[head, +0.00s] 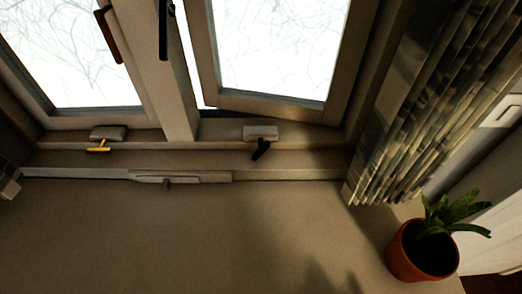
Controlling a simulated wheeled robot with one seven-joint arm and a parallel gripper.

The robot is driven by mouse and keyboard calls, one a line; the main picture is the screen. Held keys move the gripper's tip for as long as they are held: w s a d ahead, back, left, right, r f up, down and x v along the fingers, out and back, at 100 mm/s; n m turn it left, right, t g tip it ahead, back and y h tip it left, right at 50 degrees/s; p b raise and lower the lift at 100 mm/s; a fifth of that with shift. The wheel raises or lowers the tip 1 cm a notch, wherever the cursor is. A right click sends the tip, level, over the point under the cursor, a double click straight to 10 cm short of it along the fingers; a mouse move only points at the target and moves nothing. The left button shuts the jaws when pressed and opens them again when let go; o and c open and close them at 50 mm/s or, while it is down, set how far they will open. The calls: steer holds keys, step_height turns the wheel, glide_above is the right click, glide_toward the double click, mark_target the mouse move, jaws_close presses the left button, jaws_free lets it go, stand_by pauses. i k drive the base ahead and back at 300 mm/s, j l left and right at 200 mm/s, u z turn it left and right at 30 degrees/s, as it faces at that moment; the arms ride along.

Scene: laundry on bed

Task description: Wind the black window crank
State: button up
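The black window crank (261,150) hangs from a pale housing (261,132) on the sill, below the right window sash (272,55). Its short handle points down and slightly left. The right sash stands ajar, with a gap along its left side. A yellow crank (98,150) sits on a similar housing (108,132) below the left window (75,60). My gripper is not in view, and nothing covers the black crank.
A potted plant (420,252) stands at the lower right. A gathered curtain (430,100) hangs right of the window. A long bar with a small knob (180,178) runs under the sill. The space before the black crank is clear.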

mark_target(263, 147)
steer(key=k+j+u, duration=0.2)
steer(key=j, duration=0.15)
steer(key=k+j+u, duration=0.15)
steer(key=j, duration=0.2)
steer(key=k+j+u, duration=0.2)
steer(key=j, duration=0.2)
steer(key=i, duration=0.05)
